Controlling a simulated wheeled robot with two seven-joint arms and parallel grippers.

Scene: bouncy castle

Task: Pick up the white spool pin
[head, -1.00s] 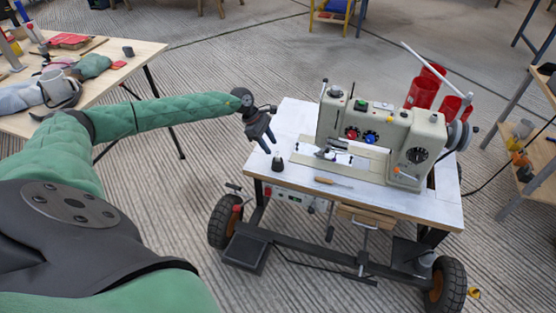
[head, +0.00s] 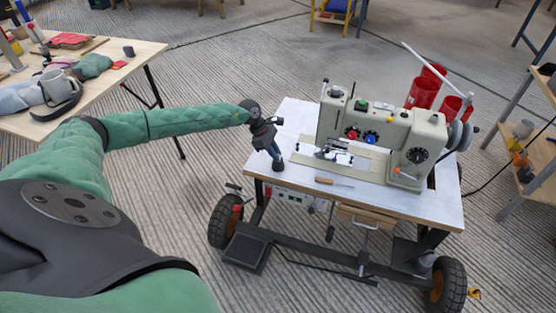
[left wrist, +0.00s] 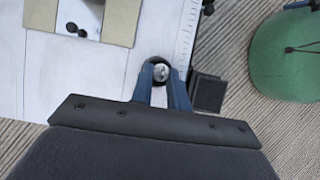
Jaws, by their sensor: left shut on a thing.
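My left gripper (head: 275,158) reaches down over the left front corner of the white table top (head: 454,208). In the left wrist view its blue fingers (left wrist: 161,82) are shut on a small dark upright piece with a shiny grey rounded top (left wrist: 161,71). The piece's foot (head: 278,167) shows just below the fingertips in the head view, at the table top. No plainly white pin shows between the fingers, and I cannot tell whether this piece is the spool pin. My right gripper is not in view.
A cream sewing machine (head: 372,131) stands on the table, right of the gripper. A wooden-handled tool (head: 325,181) lies near the front edge. Red cups (head: 424,92) stand behind the machine. A cluttered wooden table (head: 112,75) is at the far left.

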